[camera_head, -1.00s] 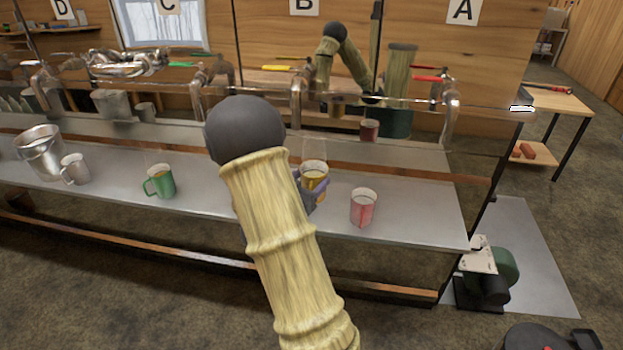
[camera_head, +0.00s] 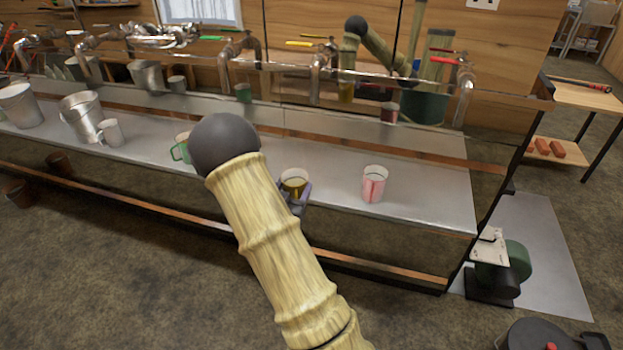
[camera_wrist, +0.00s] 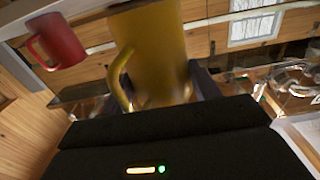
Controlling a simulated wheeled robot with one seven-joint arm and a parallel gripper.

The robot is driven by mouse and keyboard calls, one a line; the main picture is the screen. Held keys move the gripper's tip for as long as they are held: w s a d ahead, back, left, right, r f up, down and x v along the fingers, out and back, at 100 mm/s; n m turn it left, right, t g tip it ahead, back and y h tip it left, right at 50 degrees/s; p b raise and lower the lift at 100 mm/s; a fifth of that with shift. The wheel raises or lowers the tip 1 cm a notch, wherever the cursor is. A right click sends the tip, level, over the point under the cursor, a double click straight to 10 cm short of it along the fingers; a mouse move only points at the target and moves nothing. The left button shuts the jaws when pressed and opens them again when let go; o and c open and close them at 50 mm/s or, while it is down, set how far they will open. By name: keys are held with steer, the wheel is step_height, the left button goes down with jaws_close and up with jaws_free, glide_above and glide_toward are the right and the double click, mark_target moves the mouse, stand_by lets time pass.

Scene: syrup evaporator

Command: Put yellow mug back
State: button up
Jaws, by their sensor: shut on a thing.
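The yellow mug (camera_head: 294,183) is in my gripper (camera_head: 296,197), in the head view, near the front edge of the metal shelf (camera_head: 335,213). My arm hides part of the mug and of the gripper. In the wrist view the yellow mug (camera_wrist: 158,62) stands between the dark fingers (camera_wrist: 200,78), with its handle toward the left. I cannot tell from the head view whether the mug touches the shelf.
A red-pink mug (camera_head: 374,184) stands on the shelf to the right. A green mug (camera_head: 181,150), partly behind my arm, a grey metal mug (camera_head: 110,132) and metal pails (camera_head: 81,116) are to the left. Pipes with valves (camera_head: 315,75) run behind.

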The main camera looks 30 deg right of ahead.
steer(key=a+f+n+t+y, duration=0.2)
steer(key=a+f+n+y, duration=0.1)
steer(key=a, duration=0.5)
steer(key=w+a+f+n+t+y, duration=0.1)
steer(key=a+f+n+t+y, duration=0.2)
steer(key=a, duration=0.6)
step_height(320, 180, down, 4)
steer(key=y, duration=0.2)
steer(key=shift+w+r+n+t+y, duration=0.2)
steer(key=shift+w+n+t+y, duration=0.1)
steer(key=shift+a+f, duration=0.1)
